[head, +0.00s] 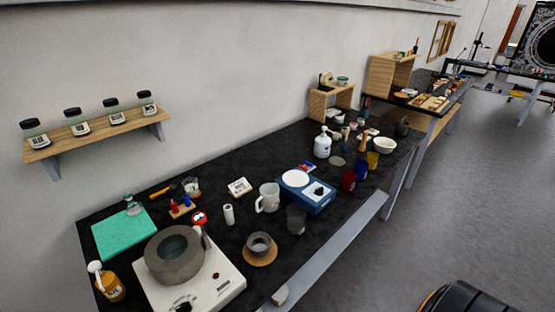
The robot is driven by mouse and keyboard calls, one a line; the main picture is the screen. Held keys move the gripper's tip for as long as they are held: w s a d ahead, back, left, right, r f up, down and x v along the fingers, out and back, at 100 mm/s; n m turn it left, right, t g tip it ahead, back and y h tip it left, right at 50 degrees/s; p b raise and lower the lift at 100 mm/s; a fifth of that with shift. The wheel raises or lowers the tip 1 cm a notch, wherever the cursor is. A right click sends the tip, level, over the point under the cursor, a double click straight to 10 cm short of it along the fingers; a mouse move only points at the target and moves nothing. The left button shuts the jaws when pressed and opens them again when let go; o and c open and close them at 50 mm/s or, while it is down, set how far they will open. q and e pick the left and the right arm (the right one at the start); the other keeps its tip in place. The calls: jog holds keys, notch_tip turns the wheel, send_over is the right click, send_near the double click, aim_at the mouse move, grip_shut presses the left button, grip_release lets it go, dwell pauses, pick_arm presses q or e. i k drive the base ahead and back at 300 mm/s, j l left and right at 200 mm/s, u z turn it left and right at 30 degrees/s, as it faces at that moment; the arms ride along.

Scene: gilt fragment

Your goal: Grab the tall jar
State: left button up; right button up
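Several glass jars with dark lids and pale labels stand in a row on a wooden wall shelf (95,137) at the left of the head view. They are the leftmost jar (36,134), a second jar (76,121), a third jar (113,111) and the rightmost jar (148,104). They look close in size, and I cannot tell which one is the tall jar. A slim white cylinder (228,214) stands on the black bench below. Neither of my grippers is in view.
The black bench (215,260) holds a round grey vessel (175,254) on a white device, an orange bottle (110,287), a green mat (122,235), a clear pitcher (268,198), a blue scale (306,194) and a white jug (322,143). Grey floor (440,220) lies open at the right.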

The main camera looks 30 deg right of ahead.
aim_at(295, 227)
jog(key=z, duration=1.2)
